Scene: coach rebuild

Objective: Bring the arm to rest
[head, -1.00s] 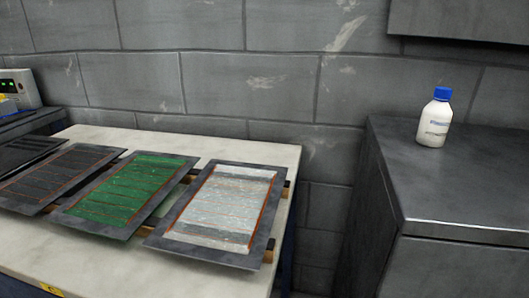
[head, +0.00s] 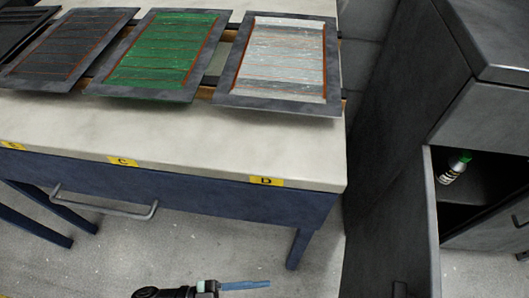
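A dark part of my arm with my gripper (head: 207,288) shows at the bottom edge of the head view, low in front of the bench. Most of the arm is cut off by the frame. A thin blue strip (head: 245,285) extends to the right from its end. I cannot tell whether the gripper holds this strip, or whether the fingers are open or shut.
A pale-topped bench (head: 200,140) carries a green panel (head: 160,55), a white panel (head: 283,60) and a dark panel (head: 70,50). At right, a grey cabinet's open door (head: 395,220) juts out; a green-capped bottle (head: 455,167) stands inside. Floor (head: 220,245) shows below the bench.

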